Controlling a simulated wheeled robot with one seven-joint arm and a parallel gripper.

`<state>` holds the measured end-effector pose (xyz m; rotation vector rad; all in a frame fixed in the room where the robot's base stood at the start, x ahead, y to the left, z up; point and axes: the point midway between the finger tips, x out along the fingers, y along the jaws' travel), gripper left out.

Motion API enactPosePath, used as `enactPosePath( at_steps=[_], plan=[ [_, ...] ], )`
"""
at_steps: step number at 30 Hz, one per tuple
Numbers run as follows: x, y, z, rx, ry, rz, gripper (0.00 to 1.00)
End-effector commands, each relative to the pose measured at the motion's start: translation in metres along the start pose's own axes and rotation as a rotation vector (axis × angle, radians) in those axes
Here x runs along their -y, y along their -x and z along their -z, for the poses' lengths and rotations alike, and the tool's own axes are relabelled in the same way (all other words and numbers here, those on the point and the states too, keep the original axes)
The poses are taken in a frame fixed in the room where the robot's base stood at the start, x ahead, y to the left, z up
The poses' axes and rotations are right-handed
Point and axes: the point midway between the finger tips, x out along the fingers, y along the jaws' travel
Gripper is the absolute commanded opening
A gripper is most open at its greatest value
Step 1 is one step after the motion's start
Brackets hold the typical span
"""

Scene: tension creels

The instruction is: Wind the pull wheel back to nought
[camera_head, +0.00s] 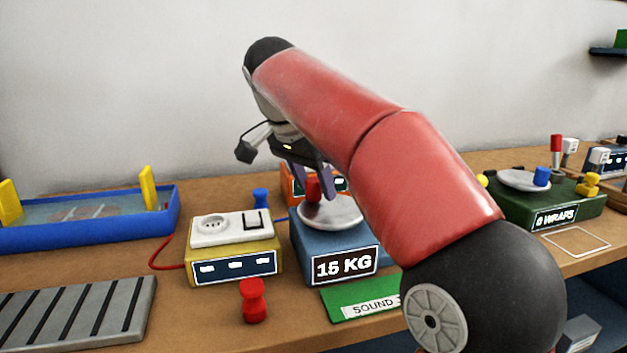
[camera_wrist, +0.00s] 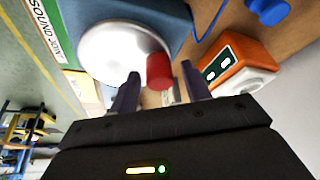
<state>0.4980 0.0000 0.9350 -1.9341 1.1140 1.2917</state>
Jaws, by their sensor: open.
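The pull wheel (camera_head: 333,213) is a silver disc on top of a blue box (camera_head: 332,243) whose sign reads 15 KG. A red knob (camera_head: 313,188) stands upright near the wheel's rim. In the wrist view the wheel (camera_wrist: 108,50) fills the upper left, with the red knob (camera_wrist: 158,70) at its edge. My gripper (camera_head: 312,183) is above the wheel, fingers pointing down. In the wrist view my gripper (camera_wrist: 160,80) is open, with the red knob between its two fingertips. Whether a finger touches the knob cannot be told.
A yellow box (camera_head: 232,262) with a socket stands left of the blue box, and an orange box (camera_wrist: 232,66) stands behind it. A red peg (camera_head: 253,300) is in front. A green mat (camera_head: 345,307) lies at the front. A green 0 WRAPS box (camera_head: 515,208) is at right.

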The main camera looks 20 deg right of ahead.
Motion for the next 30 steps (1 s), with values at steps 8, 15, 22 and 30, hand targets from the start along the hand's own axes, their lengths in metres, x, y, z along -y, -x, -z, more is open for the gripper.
enactPosePath(
  at_steps=[8,15,22,30],
  plan=[
    [0.0001,0.0003,0.0001,0.000,0.000,0.000,0.22],
    [0.0000,0.0003,0.0000,0.000,0.002,0.000,0.03],
    [0.0000,0.0010,-0.0019,-0.002,0.043,0.018,0.03],
    [-0.0014,0.0037,-0.0089,-0.002,0.200,0.084,0.03]
  ],
)
